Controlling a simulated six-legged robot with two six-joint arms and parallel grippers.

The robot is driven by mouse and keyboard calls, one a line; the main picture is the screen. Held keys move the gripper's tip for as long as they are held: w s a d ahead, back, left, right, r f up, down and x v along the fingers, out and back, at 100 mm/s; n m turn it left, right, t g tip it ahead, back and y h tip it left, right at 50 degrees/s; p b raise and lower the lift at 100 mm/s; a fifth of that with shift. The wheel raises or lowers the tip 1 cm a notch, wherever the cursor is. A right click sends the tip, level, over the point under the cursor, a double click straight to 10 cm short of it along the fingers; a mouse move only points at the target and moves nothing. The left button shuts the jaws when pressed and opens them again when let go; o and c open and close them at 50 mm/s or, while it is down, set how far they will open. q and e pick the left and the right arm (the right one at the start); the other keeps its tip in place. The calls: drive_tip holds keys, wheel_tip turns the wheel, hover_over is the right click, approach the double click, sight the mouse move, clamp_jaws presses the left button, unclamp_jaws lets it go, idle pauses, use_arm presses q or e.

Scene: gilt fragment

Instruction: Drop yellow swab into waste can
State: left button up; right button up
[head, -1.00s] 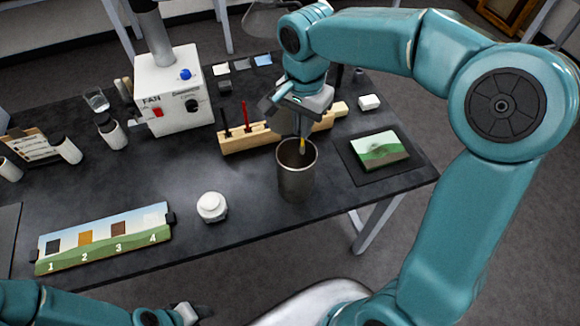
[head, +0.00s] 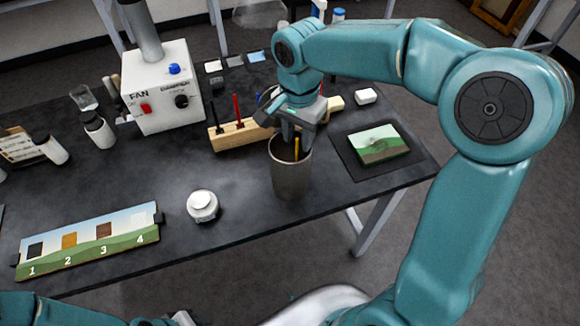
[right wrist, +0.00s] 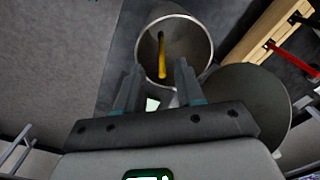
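The waste can (head: 291,178) is a grey metal cylinder standing upright on the dark table; its round mouth also shows in the right wrist view (right wrist: 201,42). The yellow swab (head: 296,147) shows at the can's mouth in the head view. In the right wrist view the swab (right wrist: 162,57) appears inside the can's rim, beyond my fingertips. My right gripper (head: 288,140) points down over the can, its fingers apart with a gap between them. My left gripper (head: 183,319) barely shows at the bottom edge, so its opening cannot be seen.
A wooden rack (head: 232,133) with red and black tools stands behind the can. A white jar (head: 202,206) is left of it, and a landscape picture block (head: 378,143) right. A white fan box (head: 163,86) and numbered panel (head: 90,240) are farther left.

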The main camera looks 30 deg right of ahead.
drive_tip(key=shift+w+r, duration=0.15)
drive_tip(key=shift+r, duration=0.05)
wheel_tip(320, 180, up, 16)
drive_tip(key=p, duration=0.1)
idle(0.3)
drive_tip(key=shift+s+f, duration=0.1)
drive_tip(key=shift+s, duration=0.25)
